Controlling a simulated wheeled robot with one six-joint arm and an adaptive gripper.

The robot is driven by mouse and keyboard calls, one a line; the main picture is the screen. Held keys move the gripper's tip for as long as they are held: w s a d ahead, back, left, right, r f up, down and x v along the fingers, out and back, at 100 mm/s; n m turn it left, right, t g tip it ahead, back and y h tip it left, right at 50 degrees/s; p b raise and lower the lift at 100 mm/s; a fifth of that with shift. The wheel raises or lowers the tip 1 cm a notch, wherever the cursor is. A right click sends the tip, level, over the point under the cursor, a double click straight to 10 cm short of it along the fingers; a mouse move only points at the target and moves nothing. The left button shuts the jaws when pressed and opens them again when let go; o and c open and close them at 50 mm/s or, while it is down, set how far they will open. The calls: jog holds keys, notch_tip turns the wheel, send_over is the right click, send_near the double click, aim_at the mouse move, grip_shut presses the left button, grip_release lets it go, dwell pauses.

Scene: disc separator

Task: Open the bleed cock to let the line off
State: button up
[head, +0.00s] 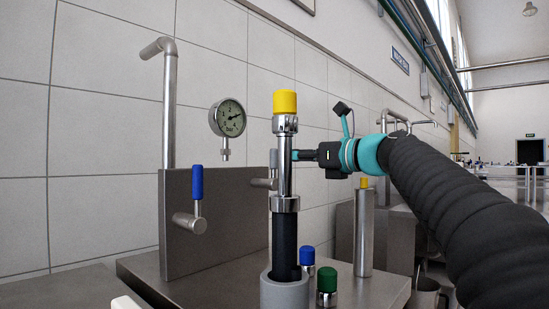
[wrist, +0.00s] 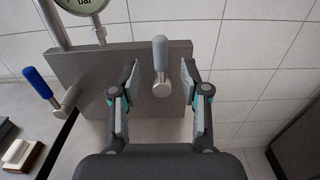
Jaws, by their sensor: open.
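Two cocks stick out from a steel panel, and I cannot tell by label which is the bleed cock. The grey-handled cock (wrist: 160,62) stands with its lever upright between my fingers, apparently untouched. In the head view this grey cock (head: 273,163) is partly hidden behind a yellow-topped column. The blue-handled cock (head: 197,185) also has its lever upright; in the wrist view it (wrist: 38,85) is at the left, clear of my gripper. My gripper (wrist: 160,88) is open around the grey lever, one finger on each side. In the head view its fingertips are hidden behind the column.
The yellow-topped column (head: 285,150) stands in front of the grey cock and my gripper. A pressure gauge (head: 228,118) sits above the panel (head: 180,240). Blue (head: 307,256) and green (head: 327,280) caps and a steel post (head: 364,230) stand nearby.

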aim_at(274, 178)
jog(key=x, duration=0.6)
jog(key=shift+w+a, duration=0.25)
jog(key=shift+a, duration=0.1)
jog(key=shift+c, duration=0.3)
grip_shut()
